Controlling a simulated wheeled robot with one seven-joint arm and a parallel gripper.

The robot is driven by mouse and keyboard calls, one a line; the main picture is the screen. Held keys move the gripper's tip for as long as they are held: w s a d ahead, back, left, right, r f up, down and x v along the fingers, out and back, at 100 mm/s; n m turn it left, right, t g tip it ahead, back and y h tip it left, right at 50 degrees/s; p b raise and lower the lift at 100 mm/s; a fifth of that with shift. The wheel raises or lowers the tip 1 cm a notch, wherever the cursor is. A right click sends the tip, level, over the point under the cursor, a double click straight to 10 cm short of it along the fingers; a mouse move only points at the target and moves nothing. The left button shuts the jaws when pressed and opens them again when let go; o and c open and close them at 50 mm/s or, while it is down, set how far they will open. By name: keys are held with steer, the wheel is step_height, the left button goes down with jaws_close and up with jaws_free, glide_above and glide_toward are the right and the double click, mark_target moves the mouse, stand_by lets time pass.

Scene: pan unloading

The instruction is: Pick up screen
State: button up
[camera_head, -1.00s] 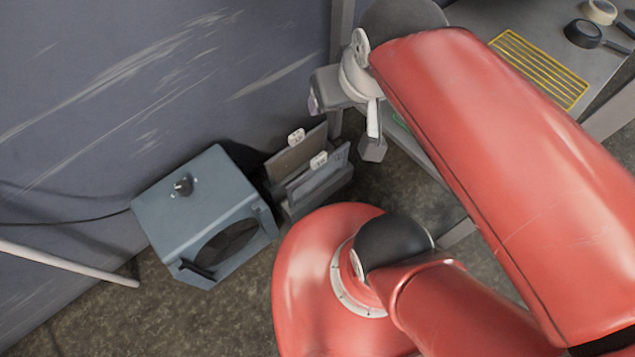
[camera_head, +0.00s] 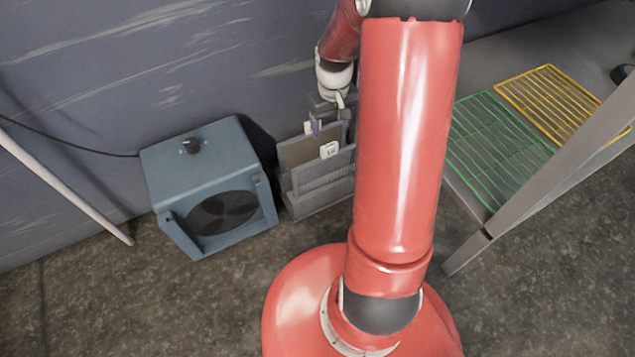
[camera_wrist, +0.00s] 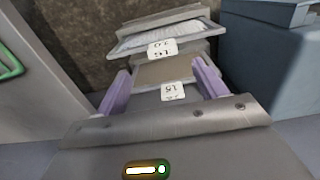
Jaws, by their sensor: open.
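The rear screen (camera_head: 298,152) has a brownish face, and the front screen (camera_head: 325,172) is grey with a white tag on top. In the wrist view the brownish screen (camera_wrist: 160,73) with its white tag is nearer, and the pale mesh screen (camera_wrist: 165,38) is beyond it. My gripper (camera_wrist: 162,86) is open, its purple fingers on either side of the brownish screen's tag. In the head view my gripper (camera_head: 318,124) is just above the rear screen. Contact cannot be told.
A blue-grey box with a round dark opening (camera_head: 205,175) stands close left of the holder. A table (camera_head: 480,60) at the right bears a green rack (camera_head: 495,140) and a yellow rack (camera_head: 550,98). A white pole (camera_head: 65,185) leans at the left. The scratched wall is close behind.

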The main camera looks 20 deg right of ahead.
mark_target(330, 145)
step_height(330, 145, down, 9)
steer(key=shift+a+f+b, duration=0.15)
steer(key=shift+b, duration=0.95)
steer(key=c, duration=1.1)
steer(key=shift+r, duration=0.2)
